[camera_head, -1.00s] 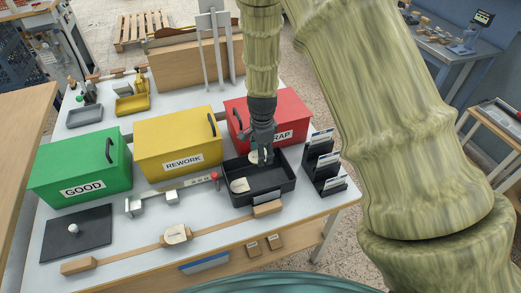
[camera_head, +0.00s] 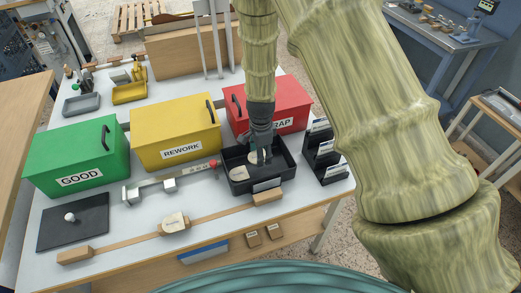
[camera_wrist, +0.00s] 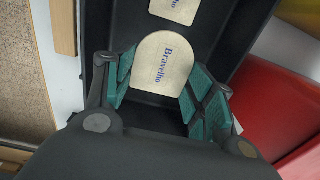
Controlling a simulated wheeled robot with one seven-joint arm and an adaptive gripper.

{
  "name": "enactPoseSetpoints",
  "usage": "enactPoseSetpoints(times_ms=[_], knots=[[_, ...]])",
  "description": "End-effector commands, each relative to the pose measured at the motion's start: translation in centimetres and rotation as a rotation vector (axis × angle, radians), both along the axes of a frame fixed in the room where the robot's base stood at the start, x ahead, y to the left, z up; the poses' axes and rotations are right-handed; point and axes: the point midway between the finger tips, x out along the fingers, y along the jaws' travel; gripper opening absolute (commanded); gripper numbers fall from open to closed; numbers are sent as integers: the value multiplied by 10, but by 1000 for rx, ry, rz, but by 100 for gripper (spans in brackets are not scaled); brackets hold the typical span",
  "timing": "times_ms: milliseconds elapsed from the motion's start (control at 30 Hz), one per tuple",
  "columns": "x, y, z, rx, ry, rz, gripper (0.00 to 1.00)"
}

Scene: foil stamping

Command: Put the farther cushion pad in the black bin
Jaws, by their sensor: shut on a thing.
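The black bin (camera_head: 284,185) is an open tray at the front right of the white table. My gripper (camera_head: 262,156) points down into its back part. It is shut on a pale cushion pad (camera_head: 254,158), partly hidden by the fingers. In the wrist view the held pad (camera_wrist: 163,65) reads "Bravelho" and lies between the green finger pads, over the dark bin floor. I cannot tell if it touches the floor. A second cushion pad (camera_head: 239,174) lies in the bin's front left; it also shows in the wrist view (camera_wrist: 180,9). Another pale pad (camera_head: 173,221) sits on a wooden bar.
Green (camera_head: 77,157), yellow (camera_head: 175,132) and red (camera_head: 277,102) lidded boxes stand behind. The red one is close behind the bin. A black card rack (camera_head: 323,158) stands just right of the bin. A metal gauge (camera_head: 165,187) lies to its left.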

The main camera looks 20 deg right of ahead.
Motion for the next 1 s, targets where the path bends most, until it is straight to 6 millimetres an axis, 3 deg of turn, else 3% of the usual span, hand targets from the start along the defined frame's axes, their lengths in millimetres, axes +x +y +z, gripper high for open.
enactPoseSetpoints(times_ms=[500,1000], knots=[[0,0,-48,0,1,1,45],[0,0,-61,0,0,1,45]])
